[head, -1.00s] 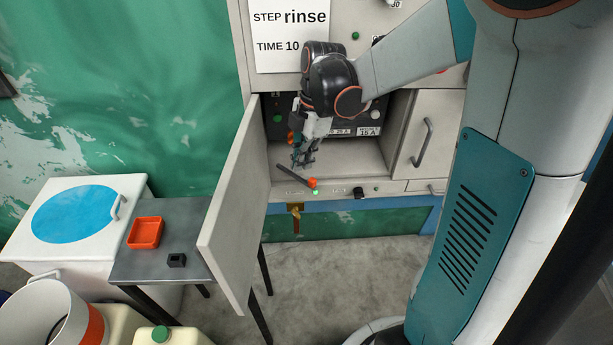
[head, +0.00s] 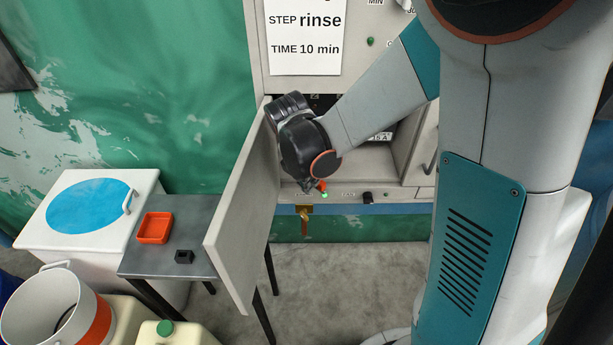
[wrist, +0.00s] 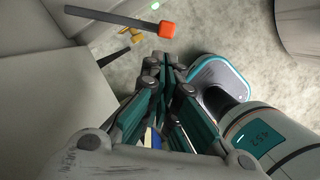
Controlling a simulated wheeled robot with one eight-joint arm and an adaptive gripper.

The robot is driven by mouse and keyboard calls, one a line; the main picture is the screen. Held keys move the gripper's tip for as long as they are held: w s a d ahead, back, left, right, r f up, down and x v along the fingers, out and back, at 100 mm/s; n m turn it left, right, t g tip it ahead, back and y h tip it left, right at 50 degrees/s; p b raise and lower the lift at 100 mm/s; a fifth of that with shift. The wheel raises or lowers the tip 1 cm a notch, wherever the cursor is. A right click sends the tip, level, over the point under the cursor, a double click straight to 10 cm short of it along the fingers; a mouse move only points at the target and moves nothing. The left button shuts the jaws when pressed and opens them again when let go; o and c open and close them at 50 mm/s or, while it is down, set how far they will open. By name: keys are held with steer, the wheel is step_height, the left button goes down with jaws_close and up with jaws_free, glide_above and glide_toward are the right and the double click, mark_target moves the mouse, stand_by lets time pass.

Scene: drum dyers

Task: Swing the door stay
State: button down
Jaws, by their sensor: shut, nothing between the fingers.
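The door stay, a dark flat bar (wrist: 110,17) with an orange end block (wrist: 168,30), lies across the upper part of the wrist view. In the head view only its orange end (head: 322,186) shows by the cabinet's lower edge; my wrist hides the rest. The grey cabinet door (head: 242,205) stands open to the left. My gripper (wrist: 165,65) is shut and empty in the wrist view, with its tips below the orange block in the picture and apart from it.
A brass tap (head: 304,211) sticks out under the cabinet ledge. A green light (head: 324,196) and black knob (head: 367,197) are on the ledge. Left of the door, a metal table (head: 205,230) carries an orange tray (head: 154,238) and black block (head: 184,257). Grey floor lies clear below.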

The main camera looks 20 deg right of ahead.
mark_target(321, 189)
steer(key=b+x, duration=0.1)
steer(key=x, duration=0.2)
steer(key=shift+d+f, duration=0.1)
steer(key=shift+f, duration=0.25)
steer(key=shift+d, duration=0.1)
steer(key=shift+w+d+n, duration=0.2)
steer(key=shift+d+n, duration=0.35)
steer(key=shift+d, duration=0.1)
steer(key=shift+w+d+n, duration=0.15)
steer(key=shift+d+n, duration=0.4)
steer(key=shift+d, duration=0.1)
steer(key=w+d, duration=0.5)
steer(key=d, duration=0.1)
steer(key=shift+n+t+b, duration=0.3)
steer(key=shift+n, duration=0.1)
steer(key=shift+d, duration=0.1)
steer(key=shift+s, duration=0.1)
